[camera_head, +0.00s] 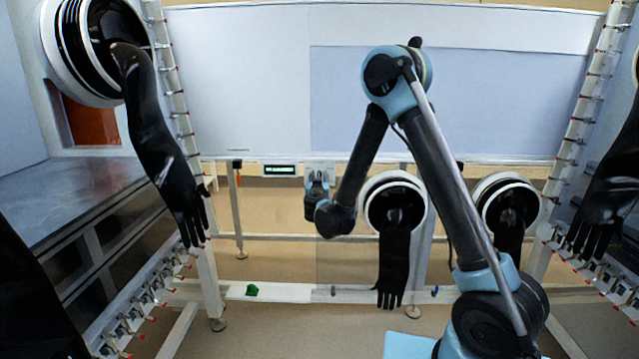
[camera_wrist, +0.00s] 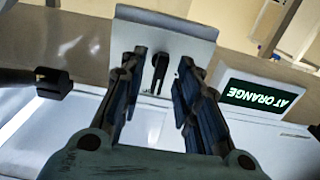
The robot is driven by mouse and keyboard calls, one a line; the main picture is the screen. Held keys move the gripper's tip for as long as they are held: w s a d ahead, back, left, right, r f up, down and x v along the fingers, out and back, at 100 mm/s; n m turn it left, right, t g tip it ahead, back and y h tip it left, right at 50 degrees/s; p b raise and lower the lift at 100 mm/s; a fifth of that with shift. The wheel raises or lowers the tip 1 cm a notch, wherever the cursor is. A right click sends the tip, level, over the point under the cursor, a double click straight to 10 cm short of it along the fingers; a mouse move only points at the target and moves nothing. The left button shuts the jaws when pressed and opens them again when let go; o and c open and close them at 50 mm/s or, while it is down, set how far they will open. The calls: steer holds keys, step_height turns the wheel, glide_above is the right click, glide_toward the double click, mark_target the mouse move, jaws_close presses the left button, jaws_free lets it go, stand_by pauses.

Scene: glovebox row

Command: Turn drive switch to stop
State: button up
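The drive switch (camera_wrist: 161,67) is a small dark elongated knob on a pale plate (camera_wrist: 185,28) in the wrist view. Its long side runs roughly up and down in that picture. My gripper (camera_wrist: 159,64) is open, with one finger on each side of the knob and gaps showing between. I cannot tell how far the fingertips are from the plate. In the head view, my gripper (camera_head: 318,183) is in front of the switch plate (camera_head: 322,167), below the white panel, and hides the knob there.
A glove port with a hanging black glove (camera_head: 394,262) is right of my gripper. Another black glove (camera_head: 160,140) hangs at left. A green scrap (camera_head: 252,290) lies on the lower rail.

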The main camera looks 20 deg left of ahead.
steer(key=v, duration=1.1)
steer(key=shift+s, duration=0.4)
steer(key=shift+f, duration=0.1)
steer(key=w+d+r+m+g+h, duration=0.1)
steer(key=w+d+r+h, duration=0.15)
steer(key=d, duration=0.75)
steer(key=w+d+r+m+g+h, duration=0.1)
steer(key=w+d+g+h, duration=0.2)
steer(key=d, duration=0.7)
steer(key=s+d+m+g+h, duration=0.1)
steer(key=s+d+g+h, duration=0.3)
steer(key=d, duration=1.3)
steer(key=s+d+f+g+y, duration=0.2)
steer(key=s+d+f+g, duration=0.15)
steer(key=s+d, duration=0.9)
steer(key=s+f+g+y, duration=0.1)
steer(key=s+f+g, duration=0.1)
steer(key=s, duration=0.7)
steer(key=s+f+g+y, duration=0.1)
steer(key=s+f+y, duration=0.1)
steer(key=s, duration=0.6)
steer(key=shift+s+a+f+g, duration=0.3)
steer(key=shift+s+a+g, duration=0.05)
